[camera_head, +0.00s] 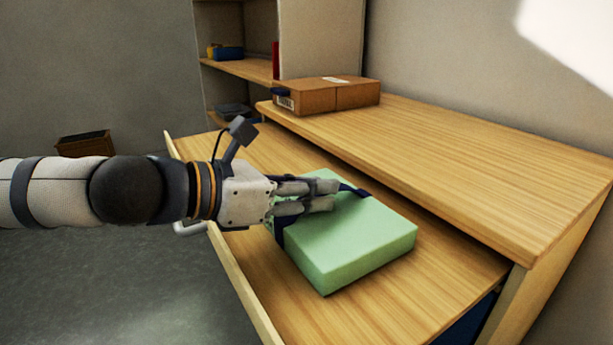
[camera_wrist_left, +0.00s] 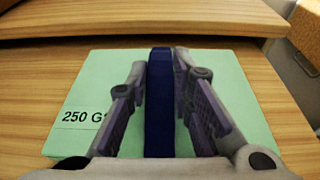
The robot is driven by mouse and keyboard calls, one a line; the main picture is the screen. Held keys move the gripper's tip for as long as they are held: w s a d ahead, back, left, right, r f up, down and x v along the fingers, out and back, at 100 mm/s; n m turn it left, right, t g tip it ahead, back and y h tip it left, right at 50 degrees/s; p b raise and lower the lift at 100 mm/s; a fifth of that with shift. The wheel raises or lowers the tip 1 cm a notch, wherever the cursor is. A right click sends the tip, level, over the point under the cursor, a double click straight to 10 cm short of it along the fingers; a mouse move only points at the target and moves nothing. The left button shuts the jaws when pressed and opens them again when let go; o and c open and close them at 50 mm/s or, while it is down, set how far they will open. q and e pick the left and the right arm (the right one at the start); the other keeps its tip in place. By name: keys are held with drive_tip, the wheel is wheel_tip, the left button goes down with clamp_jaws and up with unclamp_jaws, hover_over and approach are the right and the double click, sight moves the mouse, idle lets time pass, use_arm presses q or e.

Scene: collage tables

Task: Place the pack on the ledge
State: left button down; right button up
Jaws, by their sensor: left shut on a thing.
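The pack (camera_head: 352,245) is a light green block with a dark blue strap around it. It lies on the lower wooden surface (camera_head: 440,290), close to the step up to the higher wooden ledge (camera_head: 470,150). My left gripper (camera_head: 335,195) is over the pack and shut on its strap. In the left wrist view the strap (camera_wrist_left: 160,110) stands between the two fingers, and the pack (camera_wrist_left: 240,100) shows a printed "250 G", partly hidden by a finger. I cannot tell whether the pack is lifted at all. My right gripper is not in view.
A brown cardboard box (camera_head: 325,95) sits at the far end of the ledge; the nearer part of the ledge is bare. A low rim (camera_head: 238,285) with a handle edges the lower surface. Behind is a shelf unit (camera_head: 240,68) with small items. A brown crate (camera_head: 84,144) stands far left.

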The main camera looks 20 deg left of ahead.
use_arm(q)
drive_tip(key=c, duration=1.4)
unclamp_jaws()
drive_tip(key=shift+f, duration=0.15)
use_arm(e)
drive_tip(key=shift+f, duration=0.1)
use_arm(q)
drive_tip(key=shift+s+a+r+p, duration=0.2)
drive_tip(key=shift+r+p, duration=0.1)
drive_tip(key=p+v, duration=0.7)
drive_tip(key=v, duration=0.4)
drive_tip(key=shift+s+a+f+p, duration=0.1)
drive_tip(key=shift+s+f+p, duration=0.1)
drive_tip(key=shift+p, duration=0.2)
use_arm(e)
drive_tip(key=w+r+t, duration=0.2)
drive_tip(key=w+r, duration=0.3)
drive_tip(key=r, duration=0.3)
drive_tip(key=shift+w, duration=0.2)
